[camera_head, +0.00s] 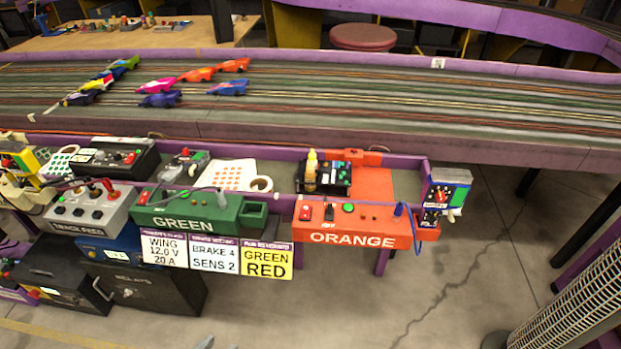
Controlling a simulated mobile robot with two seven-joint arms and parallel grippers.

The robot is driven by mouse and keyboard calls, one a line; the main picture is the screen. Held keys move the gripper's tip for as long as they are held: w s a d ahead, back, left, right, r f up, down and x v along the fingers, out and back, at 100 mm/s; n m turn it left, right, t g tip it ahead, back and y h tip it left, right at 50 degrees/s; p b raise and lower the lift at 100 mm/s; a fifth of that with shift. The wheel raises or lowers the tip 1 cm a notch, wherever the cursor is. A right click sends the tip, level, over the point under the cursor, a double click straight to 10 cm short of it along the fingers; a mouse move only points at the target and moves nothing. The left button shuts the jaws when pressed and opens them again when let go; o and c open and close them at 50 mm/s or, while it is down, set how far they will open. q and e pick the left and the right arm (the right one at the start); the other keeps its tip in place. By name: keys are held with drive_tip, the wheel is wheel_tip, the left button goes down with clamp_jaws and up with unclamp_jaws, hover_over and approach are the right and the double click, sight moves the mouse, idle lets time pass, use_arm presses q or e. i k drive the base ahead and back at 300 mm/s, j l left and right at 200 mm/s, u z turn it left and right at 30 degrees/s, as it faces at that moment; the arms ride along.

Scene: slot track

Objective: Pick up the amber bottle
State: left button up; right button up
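A small amber bottle (311,172) with a yellowish top stands upright on the shelf below the track. It is at the left end of a black box with coloured parts (338,178), close against it or on its edge; I cannot tell which. Neither of my grippers can be made out. A small pale piece (205,342) shows at the bottom edge, too cut off to identify.
The orange control box (355,234) and green control box (190,216) stand in front of the shelf. A tape roll (261,184) lies left of the bottle. An orange sheet (374,184) lies to its right. The purple-edged track (400,105) runs behind.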

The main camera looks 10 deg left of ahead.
sight(309, 175)
drive_tip(key=i+l, duration=0.15)
drive_tip(key=l, duration=0.2)
drive_tip(key=i+l, duration=0.1)
drive_tip(key=l, duration=0.2)
drive_tip(key=i+l+u, duration=0.1)
drive_tip(key=l, duration=0.25)
drive_tip(key=i+l, duration=0.15)
drive_tip(key=l, duration=0.2)
drive_tip(key=i+l, duration=0.25)
drive_tip(key=i, duration=0.2)
